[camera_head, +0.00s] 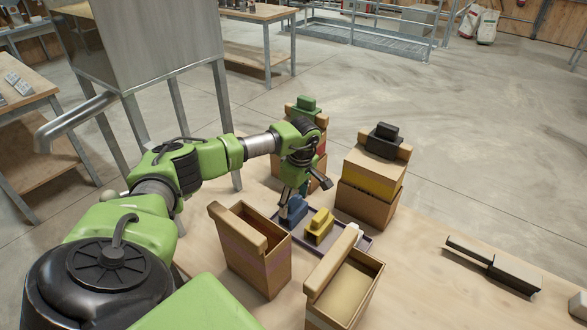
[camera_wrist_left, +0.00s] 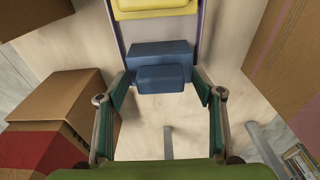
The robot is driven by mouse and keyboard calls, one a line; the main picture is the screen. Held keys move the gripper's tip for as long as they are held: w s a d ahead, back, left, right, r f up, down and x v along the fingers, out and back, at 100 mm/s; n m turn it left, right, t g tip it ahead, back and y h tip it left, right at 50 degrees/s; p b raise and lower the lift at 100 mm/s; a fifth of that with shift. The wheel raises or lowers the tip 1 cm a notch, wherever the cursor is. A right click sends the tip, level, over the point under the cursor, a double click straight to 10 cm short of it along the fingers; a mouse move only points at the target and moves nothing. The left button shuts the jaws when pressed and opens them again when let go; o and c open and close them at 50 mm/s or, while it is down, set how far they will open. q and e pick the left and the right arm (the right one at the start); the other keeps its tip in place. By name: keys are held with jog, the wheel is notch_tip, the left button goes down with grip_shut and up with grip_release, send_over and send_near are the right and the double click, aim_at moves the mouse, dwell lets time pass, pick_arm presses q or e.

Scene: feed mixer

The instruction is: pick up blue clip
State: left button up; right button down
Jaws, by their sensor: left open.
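I see a gap beside the fingers; contact is not clear. The yellow clip (camera_wrist_left: 157,7) is at the top edge of that view. My right gripper is not in view.
Open cardboard boxes (camera_head: 253,262) stand in front of the tray. A box with a black clip (camera_head: 383,140) stands behind right, and one with a green clip (camera_head: 306,103) behind.

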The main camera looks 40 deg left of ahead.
pick_arm(q)
jog(key=c, duration=1)
jog(key=shift+r, duration=0.1)
